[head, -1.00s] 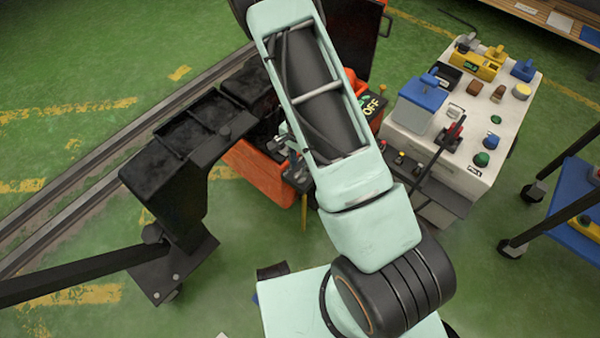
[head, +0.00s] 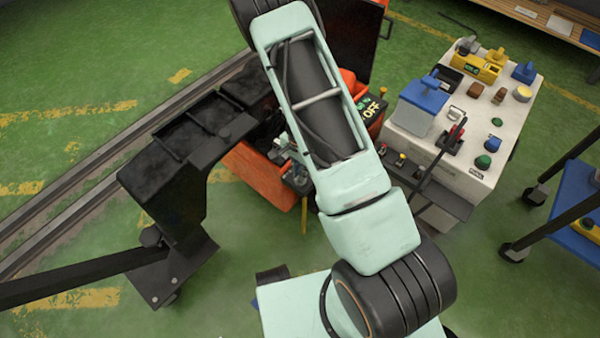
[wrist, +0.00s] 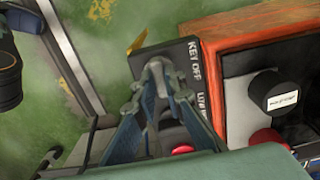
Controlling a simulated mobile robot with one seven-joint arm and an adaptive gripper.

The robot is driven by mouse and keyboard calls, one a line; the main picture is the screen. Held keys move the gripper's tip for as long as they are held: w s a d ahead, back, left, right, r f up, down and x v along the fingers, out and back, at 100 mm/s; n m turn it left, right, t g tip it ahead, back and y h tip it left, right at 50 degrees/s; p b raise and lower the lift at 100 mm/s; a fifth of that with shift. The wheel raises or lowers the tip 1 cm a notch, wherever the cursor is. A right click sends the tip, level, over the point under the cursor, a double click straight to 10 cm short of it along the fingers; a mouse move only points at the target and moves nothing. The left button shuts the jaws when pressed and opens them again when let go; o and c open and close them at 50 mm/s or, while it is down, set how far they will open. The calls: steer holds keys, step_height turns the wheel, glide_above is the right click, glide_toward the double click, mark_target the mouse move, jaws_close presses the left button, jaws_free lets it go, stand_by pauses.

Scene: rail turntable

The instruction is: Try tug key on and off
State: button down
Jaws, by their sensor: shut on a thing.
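The tug is an orange body (head: 262,176) with a black panel beside it, partly behind my arm in the head view. In the wrist view this black panel (wrist: 190,52) carries white lettering reading "KEY OFF" and, lower, a partly hidden "LOW". My gripper (wrist: 156,66) has its fingertips brought together over the panel, left of the lettering. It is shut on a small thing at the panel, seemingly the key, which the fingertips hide. In the head view my gripper (head: 287,160) is small and partly covered by the arm.
A black cylindrical knob (wrist: 272,92) stands on the orange body, right of my gripper. A red button (wrist: 181,150) shows low between the fingers. A white cart (head: 455,150) with blocks and buttons is at the right. Rails (head: 75,190) cross the green floor at left.

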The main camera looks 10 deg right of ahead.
steer(key=shift+n, duration=0.4)
steer(key=n+b, duration=0.1)
steer(key=n, duration=0.3)
steer(key=shift+n, duration=0.4)
steer(key=n+b, duration=0.1)
steer(key=n, duration=0.8)
steer(key=shift+n, duration=1.6)
steer(key=c, duration=2)
jaws_free()
